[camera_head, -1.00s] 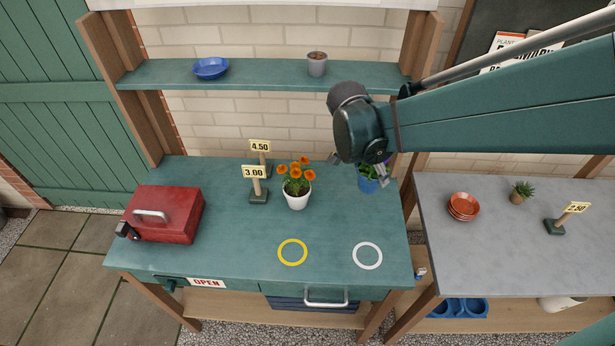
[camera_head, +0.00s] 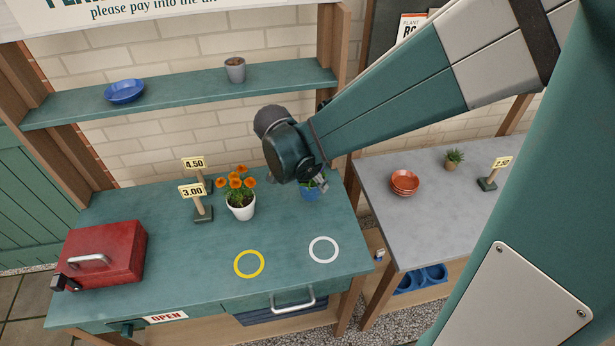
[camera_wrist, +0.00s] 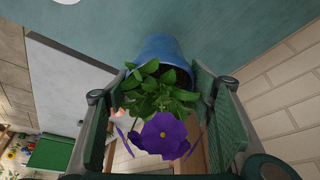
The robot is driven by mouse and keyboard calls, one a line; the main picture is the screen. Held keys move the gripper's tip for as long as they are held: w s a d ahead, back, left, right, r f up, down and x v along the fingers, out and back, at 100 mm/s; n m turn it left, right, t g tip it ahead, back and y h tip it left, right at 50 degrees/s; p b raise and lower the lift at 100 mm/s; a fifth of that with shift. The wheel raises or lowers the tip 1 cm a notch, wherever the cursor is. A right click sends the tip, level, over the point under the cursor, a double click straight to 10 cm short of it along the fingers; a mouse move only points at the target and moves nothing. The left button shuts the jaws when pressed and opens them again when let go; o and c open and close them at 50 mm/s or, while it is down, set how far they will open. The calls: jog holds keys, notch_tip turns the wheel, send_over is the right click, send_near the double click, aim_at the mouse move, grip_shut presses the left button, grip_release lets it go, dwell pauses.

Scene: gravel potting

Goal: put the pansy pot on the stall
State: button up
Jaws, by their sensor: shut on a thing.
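The pansy pot is a blue pot (camera_head: 311,192) with green leaves, at the back right of the green stall (camera_head: 180,255). In the wrist view the blue pot (camera_wrist: 160,47) holds dark soil, leaves and a purple pansy (camera_wrist: 165,135). My gripper (camera_head: 314,183) is shut on the pot, with one finger on each side in the wrist view (camera_wrist: 165,95). My wrist hides part of the plant in the head view. I cannot tell whether the pot's base touches the stall top.
A white pot of orange flowers (camera_head: 240,208) stands left of my gripper, beside price signs (camera_head: 193,192). A yellow ring (camera_head: 249,264) and a white ring (camera_head: 323,250) mark clear stall top in front. A red box (camera_head: 100,255) sits left; a grey table (camera_head: 420,215) stands right.

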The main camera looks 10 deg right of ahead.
aim_at(311, 186)
jog(key=shift+f+b, duration=0.4)
jog(key=shift+f, duration=1.7)
jog(key=shift+f, duration=0.1)
jog(key=o, duration=1.1)
jog(key=shift+r, duration=0.2)
jog(key=shift+p+v, duration=1.1)
jog(key=shift+v, duration=4.9)
jog(key=shift+s, duration=0.1)
jog(key=shift+d, duration=0.1)
